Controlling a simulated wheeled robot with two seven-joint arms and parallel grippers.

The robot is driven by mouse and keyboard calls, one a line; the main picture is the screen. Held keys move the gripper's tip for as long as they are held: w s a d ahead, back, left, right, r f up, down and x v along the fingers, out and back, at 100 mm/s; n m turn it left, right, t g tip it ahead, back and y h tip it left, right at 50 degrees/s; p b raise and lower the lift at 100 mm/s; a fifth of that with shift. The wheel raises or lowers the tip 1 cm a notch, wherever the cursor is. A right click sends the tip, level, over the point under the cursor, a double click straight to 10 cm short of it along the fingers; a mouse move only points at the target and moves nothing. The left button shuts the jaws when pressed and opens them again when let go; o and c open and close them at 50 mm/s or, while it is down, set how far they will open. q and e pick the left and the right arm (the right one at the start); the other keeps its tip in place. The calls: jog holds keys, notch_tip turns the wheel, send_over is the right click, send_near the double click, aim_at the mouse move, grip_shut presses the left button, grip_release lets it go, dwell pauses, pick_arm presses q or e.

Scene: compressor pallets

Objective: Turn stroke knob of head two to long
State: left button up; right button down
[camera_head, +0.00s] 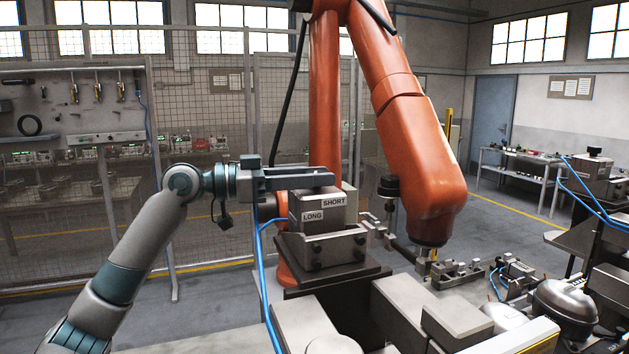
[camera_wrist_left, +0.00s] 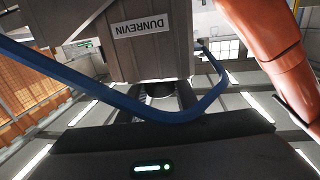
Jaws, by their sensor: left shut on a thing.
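The head is a grey block (camera_head: 322,212) with a LONG label (camera_head: 313,216) at lower left and a SHORT label (camera_head: 334,201) at upper right. My left gripper (camera_head: 318,180) reaches in from the left, level, at the top of this block. It is shut on the stroke knob, which its fingers hide in the head view. In the left wrist view a dark round part, seemingly the knob (camera_wrist_left: 160,89), sits between the fingers below the block's DUNREVIN plate (camera_wrist_left: 152,23). Its pointing direction cannot be told. My right gripper is not in view.
A big orange robot arm (camera_head: 415,130) stands just behind and right of the head. A blue hose (camera_head: 264,275) runs down the head's left side and crosses close in the wrist view (camera_wrist_left: 100,92). Metal fixtures (camera_head: 455,275) fill the lower right.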

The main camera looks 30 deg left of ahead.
pick_arm(q)
jog(key=m+g+h+b, duration=0.1)
jog(key=m+g+h, duration=0.1)
jog(key=m+g, duration=0.1)
jog(key=shift+w+g+h, duration=0.1)
jog(key=shift+g+h, duration=0.2)
jog(key=shift+g, duration=0.2)
jog(key=m+g+h, duration=0.1)
jog(key=m+g, duration=0.1)
jog(key=shift+r+g, duration=0.1)
jog(key=shift+g, duration=0.3)
jog(key=m+g, duration=0.1)
jog(key=g, duration=0.1)
jog(key=shift+m+g, duration=0.3)
jog(key=shift+m, duration=0.1)
jog(key=m+g, duration=0.1)
jog(key=g, duration=0.1)
jog(key=shift+r+m+g+h+p, duration=0.1)
jog(key=shift+m+g+h+p, duration=0.2)
jog(key=shift+g, duration=0.1)
jog(key=m+g+p, duration=0.1)
jog(key=m+g, duration=0.1)
jog(key=shift+g, duration=0.4)
jog(key=shift+f+m+g+y+p, duration=0.2)
jog(key=shift+m+g+y+p, duration=0.2)
jog(key=shift+m+g+p, duration=0.4)
jog(key=shift+f+g, duration=0.1)
jog(key=shift+g, duration=0.2)
